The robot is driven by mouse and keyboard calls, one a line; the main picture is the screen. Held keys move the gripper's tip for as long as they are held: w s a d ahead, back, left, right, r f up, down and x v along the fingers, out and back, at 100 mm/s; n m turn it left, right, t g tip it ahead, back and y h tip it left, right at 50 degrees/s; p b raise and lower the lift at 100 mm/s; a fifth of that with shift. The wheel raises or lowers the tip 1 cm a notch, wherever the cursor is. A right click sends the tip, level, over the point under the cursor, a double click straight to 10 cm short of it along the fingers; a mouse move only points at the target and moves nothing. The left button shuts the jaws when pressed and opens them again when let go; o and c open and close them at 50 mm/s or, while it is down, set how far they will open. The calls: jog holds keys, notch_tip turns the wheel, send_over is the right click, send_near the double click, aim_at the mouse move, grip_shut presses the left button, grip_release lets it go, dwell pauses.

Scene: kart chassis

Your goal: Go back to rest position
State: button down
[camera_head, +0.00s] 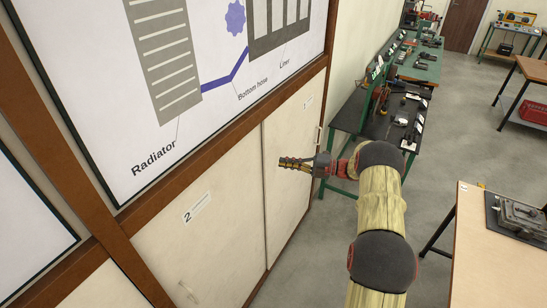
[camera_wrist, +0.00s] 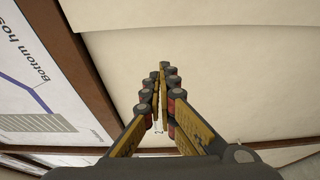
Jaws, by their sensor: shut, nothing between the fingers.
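My gripper (camera_head: 284,163) is stretched out toward the left in the head view, in front of the pale cabinet doors. It is shut and empty. In the wrist view its fingers (camera_wrist: 159,80) meet at the tips, with a pale panel behind them. My arm comes up from the bottom of the head view and bends left at the wrist. I cannot tell the exact gap between the fingertips and the cabinet.
A cabinet door (camera_head: 290,165) with a brown frame runs along the left, under a radiator diagram board (camera_head: 215,120). Green workbenches with tools (camera_head: 395,118) stand beyond. A wooden table (camera_head: 490,250) carries a grey metal part (camera_head: 520,216) at right. Grey floor (camera_head: 455,130) lies between.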

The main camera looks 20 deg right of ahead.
jog(key=shift+s, duration=0.1)
jog(key=s+a+f+n+g+h, duration=0.2)
jog(key=s+a+f+n+g, duration=0.15)
jog(key=s+f+n, duration=0.4)
jog(key=s+a+f+n+g+h+b, duration=0.15)
jog(key=s+a+n+g, duration=0.25)
jog(key=s+n, duration=0.5)
jog(key=s+a+r+n+h+b, duration=0.3)
jog(key=s+a+r+n+b, duration=0.1)
jog(key=s+n, duration=0.4)
jog(key=s+a+r+n+t+h+b, duration=0.1)
jog(key=s+a+r+n+h+b, duration=0.3)
jog(key=s+n, duration=0.5)
jog(key=s+a+r+n+t+h+b, duration=0.1)
jog(key=s+a+r+n+h+b, duration=0.3)
jog(key=s+n, duration=0.5)
notch_tip(320, 180, up, 3)
jog(key=shift+a+r+n, duration=0.15)
jog(key=shift+a+n, duration=0.2)
jog(key=shift+a, duration=0.8)
